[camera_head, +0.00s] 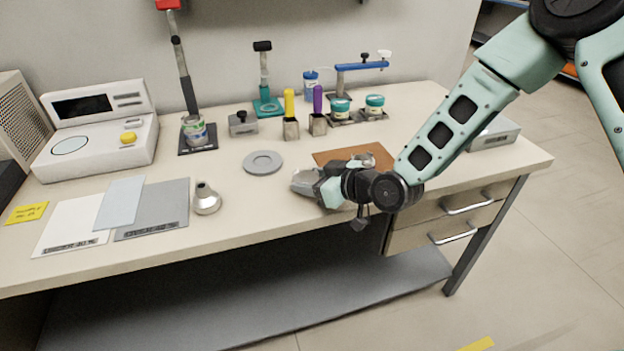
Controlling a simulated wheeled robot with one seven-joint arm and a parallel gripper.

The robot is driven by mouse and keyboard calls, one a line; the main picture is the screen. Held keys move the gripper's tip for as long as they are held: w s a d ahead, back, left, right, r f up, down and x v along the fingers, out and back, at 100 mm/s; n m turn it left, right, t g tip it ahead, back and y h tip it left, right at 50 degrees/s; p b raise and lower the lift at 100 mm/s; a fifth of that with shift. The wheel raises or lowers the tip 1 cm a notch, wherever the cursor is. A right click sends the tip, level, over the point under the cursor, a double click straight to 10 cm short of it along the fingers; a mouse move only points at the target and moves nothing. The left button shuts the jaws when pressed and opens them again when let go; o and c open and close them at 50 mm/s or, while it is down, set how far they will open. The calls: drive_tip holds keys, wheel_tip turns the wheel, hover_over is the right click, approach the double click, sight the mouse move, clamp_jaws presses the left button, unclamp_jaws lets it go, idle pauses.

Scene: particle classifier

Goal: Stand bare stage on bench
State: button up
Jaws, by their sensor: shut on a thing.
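My gripper (306,182) reaches in from the right, low over the front middle of the bench (240,222), pointing left. It is shut on a grey piece that I can hardly tell apart from the fingers. Whether this piece is the bare stage, and whether it touches the bench, I cannot tell. A flat grey round disc (263,162) with a raised ring lies on the bench just behind and left of my gripper, apart from it. A metal funnel-like part (206,198) stands farther left, near the front edge.
A brown mat (365,154) lies behind my gripper. Tools with yellow (289,103) and purple (318,98) handles stand in blocks behind the disc. Grey (160,208) and white (72,225) sheets lie at left, before a balance (95,140). Bench is clear between funnel and gripper.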

drive_tip(key=shift+f, duration=0.2)
drive_tip(key=o, duration=1.1)
drive_tip(key=shift+c, duration=0.2)
drive_tip(key=shift+r, duration=0.15)
drive_tip(key=shift+d+r, duration=0.15)
drive_tip(key=v, duration=1.2)
drive_tip(key=s+d+r+g+h, duration=0.1)
drive_tip(key=s+r+g+h, duration=0.1)
drive_tip(key=s, duration=0.6)
drive_tip(key=s+d+r+m+g+h, duration=0.1)
drive_tip(key=s+g+h, duration=0.3)
drive_tip(key=s, duration=0.4)
drive_tip(key=s+d+r+m+g+h, duration=0.1)
drive_tip(key=s+d+r+g+h, duration=0.1)
drive_tip(key=s, duration=0.7)
drive_tip(key=shift+r+g+h, duration=0.4)
drive_tip(key=shift+r+h, duration=0.45)
drive_tip(key=shift+h, duration=0.05)
